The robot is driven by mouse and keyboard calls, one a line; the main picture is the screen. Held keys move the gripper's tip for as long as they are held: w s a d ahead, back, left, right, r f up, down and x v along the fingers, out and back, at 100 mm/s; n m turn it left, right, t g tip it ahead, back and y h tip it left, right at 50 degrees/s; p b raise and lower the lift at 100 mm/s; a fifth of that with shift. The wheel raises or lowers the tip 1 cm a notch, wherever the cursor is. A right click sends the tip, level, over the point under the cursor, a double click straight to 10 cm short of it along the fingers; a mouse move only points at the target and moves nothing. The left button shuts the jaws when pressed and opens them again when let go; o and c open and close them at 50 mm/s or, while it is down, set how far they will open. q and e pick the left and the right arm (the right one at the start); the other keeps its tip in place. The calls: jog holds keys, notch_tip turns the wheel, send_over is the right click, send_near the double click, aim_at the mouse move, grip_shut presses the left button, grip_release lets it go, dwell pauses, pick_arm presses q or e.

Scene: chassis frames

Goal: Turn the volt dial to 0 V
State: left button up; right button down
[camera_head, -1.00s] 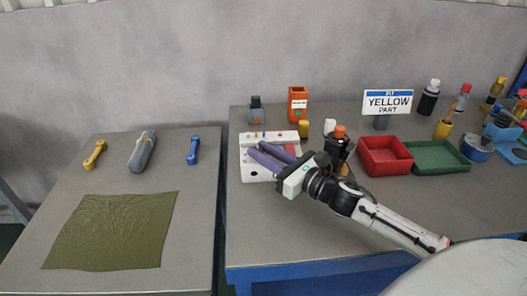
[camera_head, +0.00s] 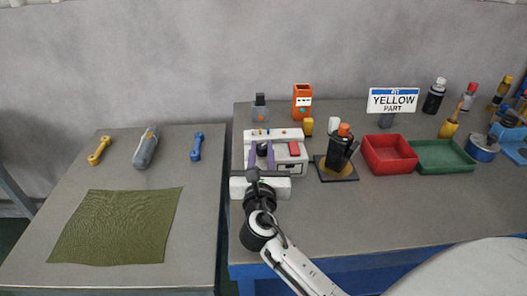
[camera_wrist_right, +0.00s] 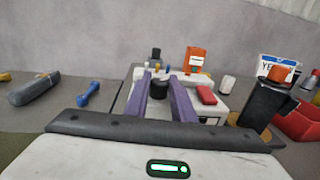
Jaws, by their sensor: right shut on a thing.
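The volt dial (camera_head: 262,149) is a black knob on top of a white instrument box (camera_head: 292,166) near the left edge of the right table. It also shows in the right wrist view (camera_wrist_right: 158,84). My right gripper (camera_head: 261,152) has its two purple fingers on either side of the dial, shut on it. In the right wrist view the fingers (camera_wrist_right: 160,80) reach forward around the knob. The dial's markings and pointer are too small to read. My left gripper is not in view.
A red button (camera_head: 294,148) and a row of small terminals lie beside and behind the dial. A black bottle with an orange cap (camera_head: 339,145) stands to the right, then red (camera_head: 390,170) and green (camera_head: 441,169) trays. The right table's front is clear.

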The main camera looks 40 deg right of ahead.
jog(key=shift+w+a+m+g+h, duration=0.15)
jog(key=shift+a+m+g+h, duration=0.05)
jog(key=shift+m+g+h, duration=0.9)
jog(key=c, duration=1.5)
grip_release()
notch_tip(320, 180, up, 4)
jog(key=p, duration=0.3)
jog(key=shift+f+p, duration=0.2)
jog(key=shift+p, duration=0.1)
notch_tip(320, 180, up, 6)
jog(key=shift+r+b, duration=0.15)
jog(key=shift+b, duration=0.15)
